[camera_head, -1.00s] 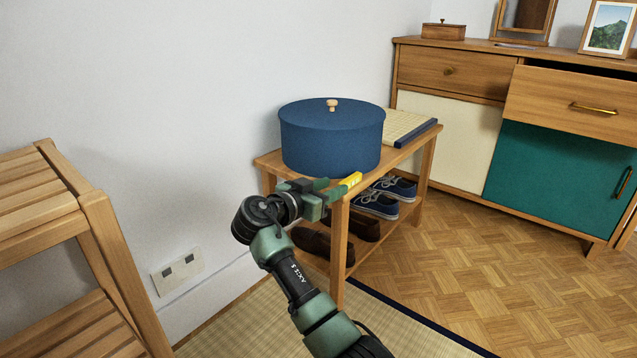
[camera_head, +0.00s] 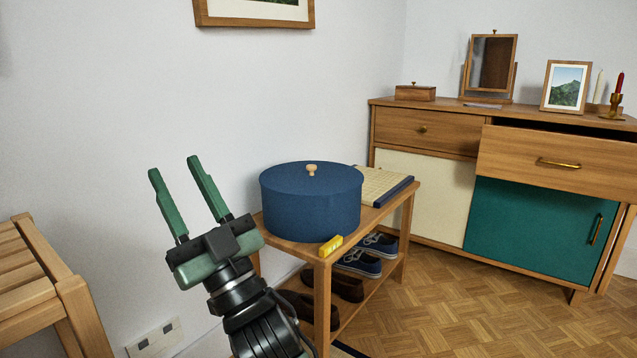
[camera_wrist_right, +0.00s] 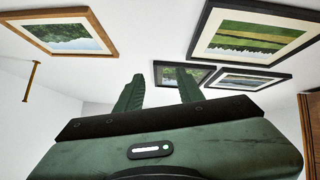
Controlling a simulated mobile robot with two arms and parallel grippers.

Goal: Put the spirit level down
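The spirit level (camera_head: 331,245) is a short yellow bar. It lies on the near corner of the wooden bench (camera_head: 322,268), in front of the round blue box (camera_head: 311,205). My right gripper (camera_head: 174,166) is raised to the left of the bench, fingers pointing up, open and empty. In the right wrist view its two green fingers (camera_wrist_right: 160,92) stand apart with nothing between them. It is well apart from the level. My left gripper is not in view.
A woven board (camera_head: 382,186) with a blue edge lies behind the box. Shoes (camera_head: 358,262) stand on the bench's lower shelf. A slatted wooden rack (camera_head: 60,290) is at left. A sideboard (camera_head: 440,190) with a drawer pulled out stands at the back right. Parquet floor lies clear in front.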

